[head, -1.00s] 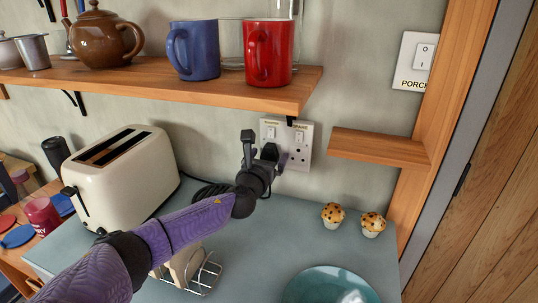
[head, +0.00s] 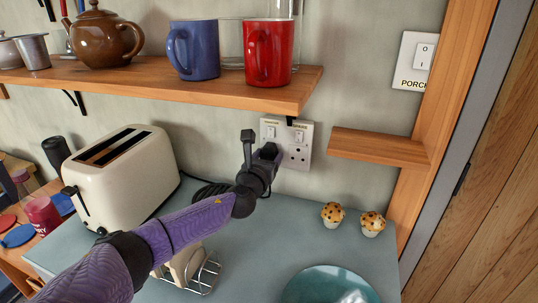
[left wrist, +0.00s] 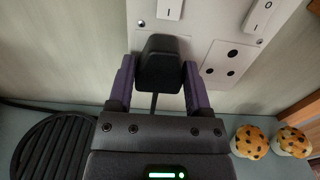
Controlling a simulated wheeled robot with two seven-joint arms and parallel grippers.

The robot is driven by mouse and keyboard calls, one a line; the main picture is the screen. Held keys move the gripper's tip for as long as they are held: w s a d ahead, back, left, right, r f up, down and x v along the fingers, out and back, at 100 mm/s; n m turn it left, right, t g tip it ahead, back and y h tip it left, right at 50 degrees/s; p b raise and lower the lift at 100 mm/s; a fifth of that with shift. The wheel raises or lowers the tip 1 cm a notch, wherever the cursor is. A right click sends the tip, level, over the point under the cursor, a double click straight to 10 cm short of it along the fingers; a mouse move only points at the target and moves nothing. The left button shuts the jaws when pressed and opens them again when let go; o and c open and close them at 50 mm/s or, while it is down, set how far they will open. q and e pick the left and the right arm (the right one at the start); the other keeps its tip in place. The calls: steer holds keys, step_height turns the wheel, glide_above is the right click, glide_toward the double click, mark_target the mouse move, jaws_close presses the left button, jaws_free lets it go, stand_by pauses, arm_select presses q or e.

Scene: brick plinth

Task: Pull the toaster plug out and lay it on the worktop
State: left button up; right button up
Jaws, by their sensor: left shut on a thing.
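The black toaster plug (left wrist: 163,65) is at the left socket of the white double wall socket (head: 303,140). It also shows in the head view (head: 268,153), partly hidden by my gripper. My left gripper (left wrist: 160,82) is shut on the plug, one finger on each side of it. It also shows in the head view (head: 262,155), close to the wall. A cord hangs down from the plug. The cream toaster (head: 130,185) stands on the blue-grey worktop (head: 255,260) to the left. My right gripper is not in view.
A wooden shelf (head: 190,88) with mugs and a teapot is above the socket, and a small ledge (head: 375,147) is at its right.

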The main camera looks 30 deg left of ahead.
mark_target(268, 156)
arm_select(q)
jaws_close()
steer(key=shift+s, duration=0.15)
steer(key=shift+p+v, duration=1.1)
steer(key=shift+v, duration=0.3)
steer(key=shift+p+v, duration=0.8)
steer(key=shift+v, duration=0.65)
